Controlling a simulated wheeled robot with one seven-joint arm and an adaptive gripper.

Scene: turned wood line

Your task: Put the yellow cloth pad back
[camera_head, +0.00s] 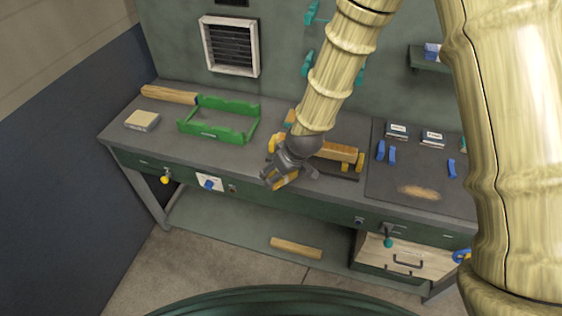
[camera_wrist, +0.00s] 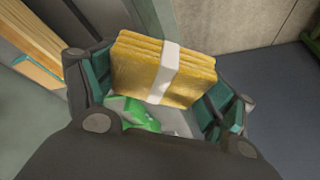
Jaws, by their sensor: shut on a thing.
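The yellow cloth pad (camera_wrist: 140,68) is a folded, layered block with a white band around it. In the wrist view it sits between the two fingers of my gripper (camera_wrist: 163,90), which is shut on it. In the head view my gripper (camera_head: 288,176) is over the front edge of the bench, near the middle, and a small part of the pad (camera_head: 287,182) shows below it. The fingers and wrist hide most of the pad there.
A green open frame (camera_head: 217,137) and a pale block (camera_head: 142,120) stand on the bench (camera_head: 180,160) at left. A wooden piece on a dark fixture (camera_head: 340,153) is just right of my gripper. A dark mat (camera_head: 400,185) with blue items lies further right. Drawers (camera_head: 402,258) are below.

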